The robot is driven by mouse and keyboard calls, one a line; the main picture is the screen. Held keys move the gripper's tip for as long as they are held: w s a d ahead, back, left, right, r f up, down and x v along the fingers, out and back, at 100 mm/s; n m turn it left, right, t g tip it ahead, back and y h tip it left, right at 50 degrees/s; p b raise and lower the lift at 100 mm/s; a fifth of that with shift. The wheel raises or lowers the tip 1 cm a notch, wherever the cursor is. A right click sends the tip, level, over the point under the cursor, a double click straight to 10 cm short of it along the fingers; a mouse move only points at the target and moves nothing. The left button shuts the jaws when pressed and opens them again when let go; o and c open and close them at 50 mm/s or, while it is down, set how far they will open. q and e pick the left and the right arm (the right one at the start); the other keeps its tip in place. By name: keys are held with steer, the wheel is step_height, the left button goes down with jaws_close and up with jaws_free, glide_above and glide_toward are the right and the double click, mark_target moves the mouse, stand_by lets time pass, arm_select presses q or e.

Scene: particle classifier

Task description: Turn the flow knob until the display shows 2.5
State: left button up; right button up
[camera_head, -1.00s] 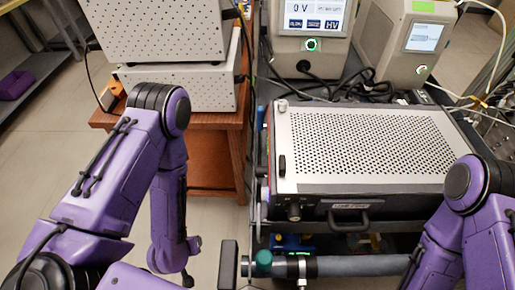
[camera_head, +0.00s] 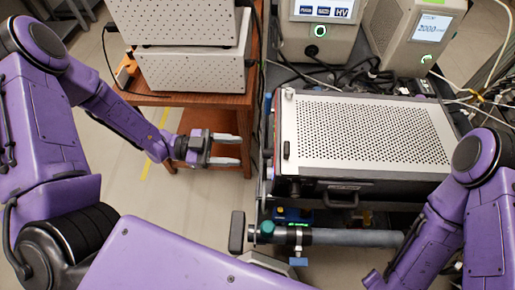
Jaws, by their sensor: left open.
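My left gripper (camera_head: 236,150) is open and empty. Its two grey fingers point right in front of the wooden cart, left of the perforated instrument box, with clear space between them and the box. I cannot tell for sure which part is the flow knob. A small teal round knob (camera_head: 267,228) shows at the left end of the grey tube below the box, apart from my gripper. A display (camera_head: 434,27) on the right beige unit shows small digits that I cannot read reliably. Another display (camera_head: 325,9) is cut off at the top. My right arm is at the lower right, its gripper out of view.
The perforated instrument box (camera_head: 441,160) has a black front handle (camera_head: 341,197). The grey tube (camera_head: 355,238) runs below it. The wooden cart (camera_head: 209,99) carries white perforated boxes (camera_head: 195,68). Cables lie behind the instrument box. Floor is free left of the cart.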

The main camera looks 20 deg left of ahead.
mark_target(268, 153)
arm_select(q)
steer(key=x, duration=0.7)
steer(key=shift+p, duration=0.45)
steer(key=shift+d, duration=0.1)
jaws_close()
steer(key=shift+n, duration=0.4)
steer(key=n+p, duration=0.1)
steer(key=n, duration=0.8)
steer(key=shift+w+n, duration=0.1)
steer(key=shift+n, duration=0.5)
